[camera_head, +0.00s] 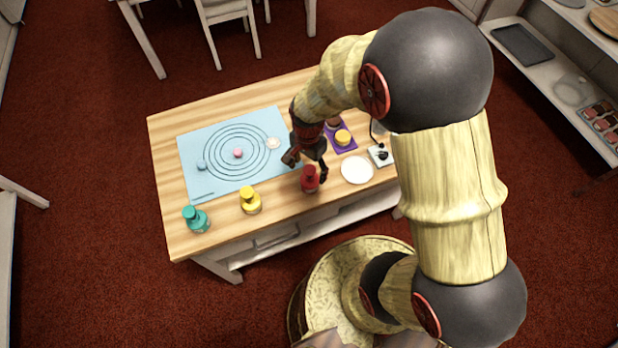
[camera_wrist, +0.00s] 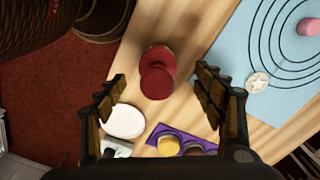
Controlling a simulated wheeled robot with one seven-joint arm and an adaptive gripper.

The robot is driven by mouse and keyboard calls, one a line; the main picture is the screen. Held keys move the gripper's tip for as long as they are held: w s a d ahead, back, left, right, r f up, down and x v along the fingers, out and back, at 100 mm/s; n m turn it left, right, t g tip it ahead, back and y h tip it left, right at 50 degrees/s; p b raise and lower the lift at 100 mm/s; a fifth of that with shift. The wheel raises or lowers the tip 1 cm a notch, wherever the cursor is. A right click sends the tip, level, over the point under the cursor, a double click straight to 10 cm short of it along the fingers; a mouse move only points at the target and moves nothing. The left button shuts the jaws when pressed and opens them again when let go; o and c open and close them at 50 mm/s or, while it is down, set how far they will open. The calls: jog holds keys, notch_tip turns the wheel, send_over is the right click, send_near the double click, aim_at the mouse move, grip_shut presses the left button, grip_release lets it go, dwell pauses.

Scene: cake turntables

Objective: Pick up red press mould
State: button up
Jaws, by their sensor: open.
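The red press mould (camera_head: 310,180) stands upright on the wooden table, near its front edge, between the yellow mould and the white plate. In the wrist view the red mould (camera_wrist: 158,72) shows from above, ahead of and between the two fingers. My gripper (camera_head: 307,165) is above the table beside the red mould, just behind it in the head view. In the wrist view my gripper (camera_wrist: 160,88) has its fingers wide apart with nothing between the pads. I cannot tell the exact height gap to the mould.
A yellow mould (camera_head: 250,201) and a teal mould (camera_head: 195,219) stand to the left. A blue mat (camera_head: 207,137) with rings holds small pieces. A white plate (camera_head: 357,169), a purple tray (camera_head: 349,130) and a small device (camera_head: 381,155) are to the right.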

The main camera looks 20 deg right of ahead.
notch_tip(320, 180, down, 5)
jog(key=shift+d+r+b, duration=0.1)
jog(key=shift+d+b, duration=0.05)
jog(key=shift+b, duration=0.5)
jog(key=shift+s, duration=0.1)
jog(key=shift+c, duration=0.4)
jog(key=c, duration=1.3)
